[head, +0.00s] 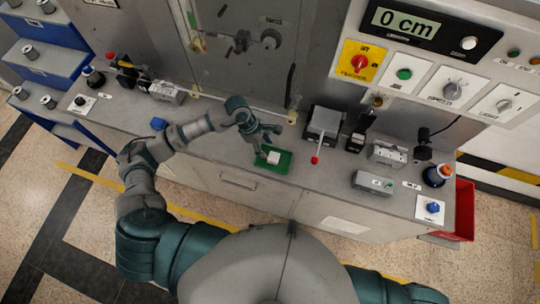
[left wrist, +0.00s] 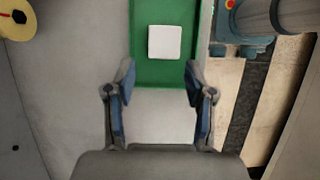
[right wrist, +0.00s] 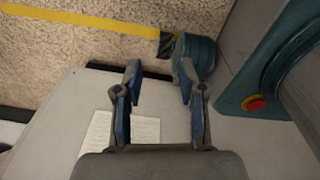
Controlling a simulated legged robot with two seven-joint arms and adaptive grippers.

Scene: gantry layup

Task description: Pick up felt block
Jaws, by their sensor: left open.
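The white felt block (head: 273,157) lies in a green tray (head: 286,165) on the grey counter. In the left wrist view the block (left wrist: 165,42) sits flat on the tray (left wrist: 207,40), ahead of the fingertips. My left gripper (head: 262,147) is above the tray's left side. In the left wrist view its fingers (left wrist: 160,76) are spread with nothing between them. My right gripper (right wrist: 159,76) shows only in the right wrist view. Its fingers are apart and empty, over the counter edge and floor.
A grey box with a red-tipped lever (head: 322,127) stands right of the tray. Farther right is a low grey box (head: 372,184). A blue knob (head: 158,124) lies left. A control panel (head: 430,75) rises behind. Counter between tray and low box is mostly clear.

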